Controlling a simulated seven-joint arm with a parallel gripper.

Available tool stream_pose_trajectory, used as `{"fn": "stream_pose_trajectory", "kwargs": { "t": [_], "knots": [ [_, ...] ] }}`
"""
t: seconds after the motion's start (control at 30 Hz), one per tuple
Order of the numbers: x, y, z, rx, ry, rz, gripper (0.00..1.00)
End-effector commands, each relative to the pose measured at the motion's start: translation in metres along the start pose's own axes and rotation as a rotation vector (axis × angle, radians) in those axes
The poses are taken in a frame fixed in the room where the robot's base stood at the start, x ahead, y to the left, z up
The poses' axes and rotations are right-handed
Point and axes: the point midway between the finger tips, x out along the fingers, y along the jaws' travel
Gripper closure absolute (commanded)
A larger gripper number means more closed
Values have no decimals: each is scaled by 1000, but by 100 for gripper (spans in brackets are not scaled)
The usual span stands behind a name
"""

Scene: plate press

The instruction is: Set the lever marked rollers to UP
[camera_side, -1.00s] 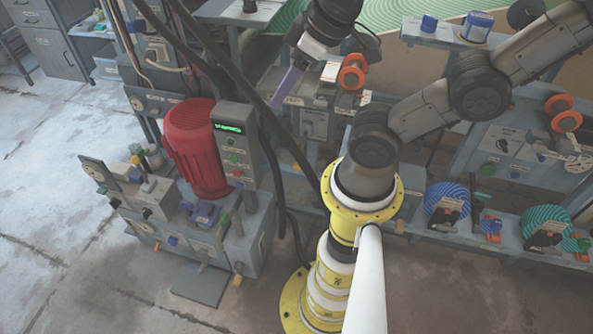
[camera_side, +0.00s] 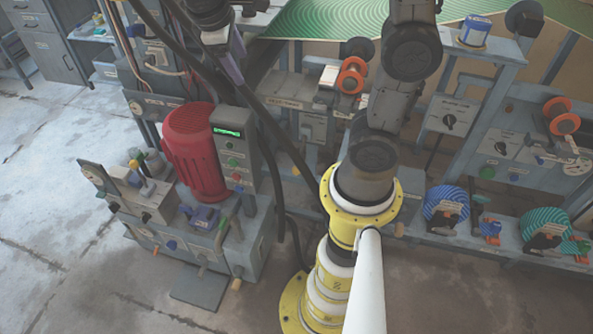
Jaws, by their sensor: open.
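My gripper (camera_side: 233,72) is at the top centre-left, pointing down, with its pale purple-grey end near the grey control box and the red motor. It is open, and I see nothing in it. I cannot tell which lever is marked rollers, as the labels are too small to read.
A red motor (camera_side: 193,140) and a control box (camera_side: 234,150) with a green display rise from the left unit. Dark cables hang close to my gripper. A bench (camera_side: 505,242) with blue and green reels stands at the right. The floor at the left is clear.

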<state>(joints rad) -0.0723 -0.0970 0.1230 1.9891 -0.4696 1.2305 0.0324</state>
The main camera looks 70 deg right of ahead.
Motion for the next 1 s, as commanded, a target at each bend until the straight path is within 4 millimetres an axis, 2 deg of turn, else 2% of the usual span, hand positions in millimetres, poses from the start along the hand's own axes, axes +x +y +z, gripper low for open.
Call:
{"fn": "stream_pose_trajectory", "kwargs": {
  "t": [0.03, 0.2, 0.37, 0.53, 0.7, 0.8, 1.0],
  "knots": [
    [11, -1, -15, -39, -56, 22, 33],
    [48, -4, -56, -154, -209, 103, 33],
    [91, -15, -91, -269, -345, 179, 33],
    [145, -36, -119, -395, -481, 258, 33],
    [206, -64, -135, -529, -610, 336, 33],
    [244, -82, -137, -610, -682, 379, 33],
    [323, -121, -122, -776, -819, 456, 33]
  ]
}}
